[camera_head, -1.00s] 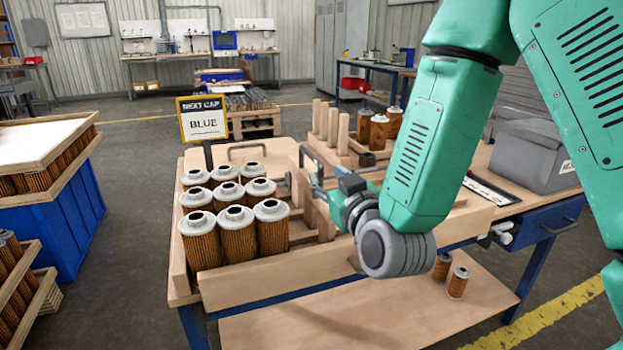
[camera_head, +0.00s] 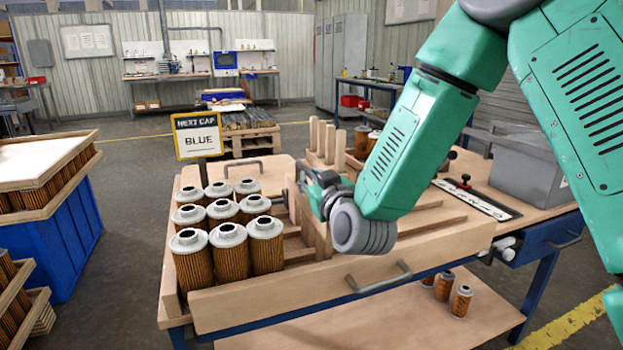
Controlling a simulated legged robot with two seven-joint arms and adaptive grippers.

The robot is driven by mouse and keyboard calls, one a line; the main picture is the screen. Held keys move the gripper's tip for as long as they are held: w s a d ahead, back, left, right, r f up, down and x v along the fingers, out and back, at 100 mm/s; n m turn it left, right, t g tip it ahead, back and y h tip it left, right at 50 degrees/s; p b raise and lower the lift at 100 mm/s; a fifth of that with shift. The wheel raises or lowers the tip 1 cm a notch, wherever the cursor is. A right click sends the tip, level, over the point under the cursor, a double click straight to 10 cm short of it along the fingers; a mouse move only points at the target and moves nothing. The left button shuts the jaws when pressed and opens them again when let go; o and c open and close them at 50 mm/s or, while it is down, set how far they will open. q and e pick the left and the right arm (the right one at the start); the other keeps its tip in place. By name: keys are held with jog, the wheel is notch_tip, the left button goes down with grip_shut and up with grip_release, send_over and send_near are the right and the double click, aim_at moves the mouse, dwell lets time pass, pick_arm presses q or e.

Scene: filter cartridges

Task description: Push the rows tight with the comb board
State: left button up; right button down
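Several filter cartridges (camera_head: 230,250) with orange-brown pleats and grey caps stand upright in three close rows at the left end of a wooden tray (camera_head: 270,300). A pale wooden upright piece (camera_head: 318,235), which looks like the comb board, stands just right of the rows. My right gripper (camera_head: 308,186) is at the top of this piece, pointing left. Its fingers are small and partly hidden by the wrist, so I cannot tell whether they are closed on it. A gap shows between the wooden piece and the nearest cartridges. My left gripper is not in view.
A yellow-edged sign (camera_head: 198,136) reading "NEXT CAP BLUE" stands behind the rows. A pegged wooden rack (camera_head: 335,145), a grey bin (camera_head: 530,165) and a tray handle (camera_head: 380,280) are nearby. Loose cartridges (camera_head: 461,301) stand on the lower shelf.

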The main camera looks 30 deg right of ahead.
jog(key=w+a+p, duration=0.1)
jog(key=a, duration=0.6)
jog(key=shift+w, duration=0.35)
jog(key=c, duration=1.6)
grip_release()
jog(key=shift+s+d+r, duration=0.1)
jog(key=shift+d, duration=0.05)
jog(key=shift+o, duration=0.2)
